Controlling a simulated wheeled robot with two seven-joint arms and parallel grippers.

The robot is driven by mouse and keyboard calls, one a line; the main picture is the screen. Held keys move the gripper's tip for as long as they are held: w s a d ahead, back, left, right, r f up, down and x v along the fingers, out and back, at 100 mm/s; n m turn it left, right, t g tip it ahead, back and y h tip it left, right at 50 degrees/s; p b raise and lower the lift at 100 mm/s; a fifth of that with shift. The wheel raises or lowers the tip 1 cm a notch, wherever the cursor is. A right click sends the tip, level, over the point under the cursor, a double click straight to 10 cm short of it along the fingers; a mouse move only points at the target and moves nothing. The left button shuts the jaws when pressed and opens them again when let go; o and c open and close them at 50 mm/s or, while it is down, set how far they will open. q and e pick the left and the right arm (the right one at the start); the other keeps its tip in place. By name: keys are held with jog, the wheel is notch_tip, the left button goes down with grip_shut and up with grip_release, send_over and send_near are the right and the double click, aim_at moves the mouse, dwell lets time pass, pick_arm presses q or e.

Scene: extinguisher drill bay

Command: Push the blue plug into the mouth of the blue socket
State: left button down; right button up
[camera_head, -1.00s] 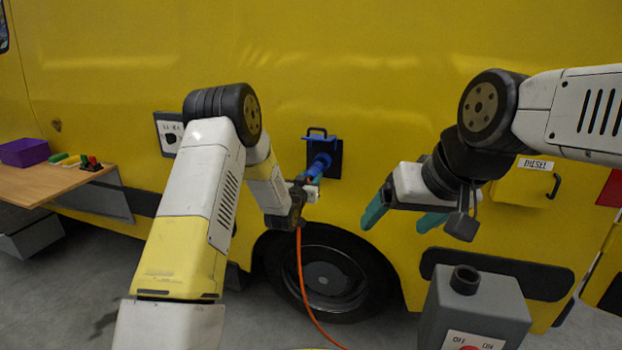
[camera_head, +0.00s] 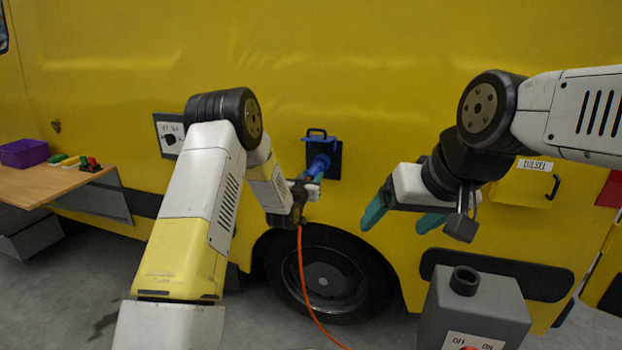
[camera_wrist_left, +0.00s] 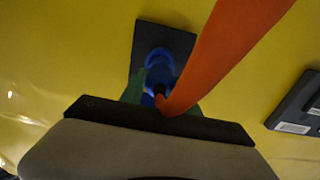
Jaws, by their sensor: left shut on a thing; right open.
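The blue socket (camera_head: 322,159) sits on a dark plate on the yellow vehicle's side, its blue lid raised above it. It also shows in the left wrist view (camera_wrist_left: 159,57). My left gripper (camera_head: 308,184) is shut on the blue plug (camera_head: 313,173), which points at the socket's mouth. The plug's front end is at or very near the mouth; I cannot tell how far in it is. An orange cable (camera_head: 304,275) hangs from the plug and crosses the left wrist view. My right gripper (camera_head: 402,219), with teal fingers, is open and empty, to the right of the socket.
A wheel (camera_head: 325,280) is below the socket. A grey switch box (camera_head: 476,304) stands at the lower right. A wooden shelf (camera_head: 45,188) with a purple bin (camera_head: 23,153) is at the left. A diesel flap (camera_head: 522,183) is at the right.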

pick_arm(q)
jog(key=shift+x, duration=2.05)
jog(key=shift+r, duration=0.1)
jog(key=c, duration=0.8)
grip_release()
